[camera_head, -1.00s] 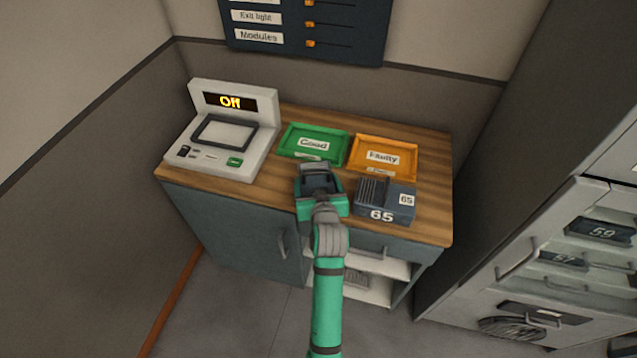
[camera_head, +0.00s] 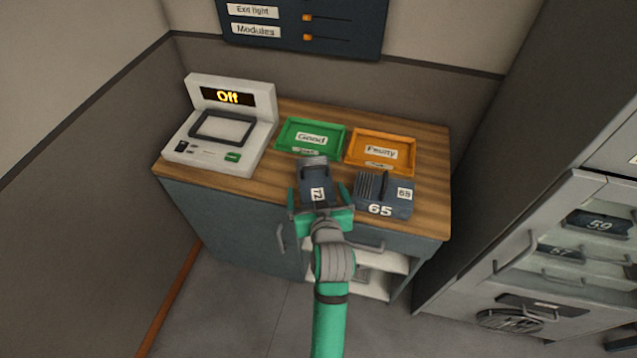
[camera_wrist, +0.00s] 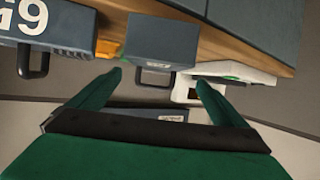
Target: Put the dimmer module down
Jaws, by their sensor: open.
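The dark grey dimmer module (camera_head: 316,180), with a small white label showing sideways, sits on the wooden bench in front of the green Good tray (camera_head: 283,147). Its handle (camera_wrist: 152,77) points towards my gripper in the wrist view. My gripper (camera_head: 321,208) is open, at the bench's front edge, with its fingers spread to either side of the module's near end. In the wrist view the open fingers (camera_wrist: 158,93) show a gap with the module ahead of them, and nothing is gripped.
A second module marked 65 (camera_head: 380,194) stands close to the right, in front of the orange Faulty tray (camera_head: 412,158). A white tester (camera_head: 190,152) reading Off stands at the left. A drawer cabinet (camera_head: 520,255) is on the right.

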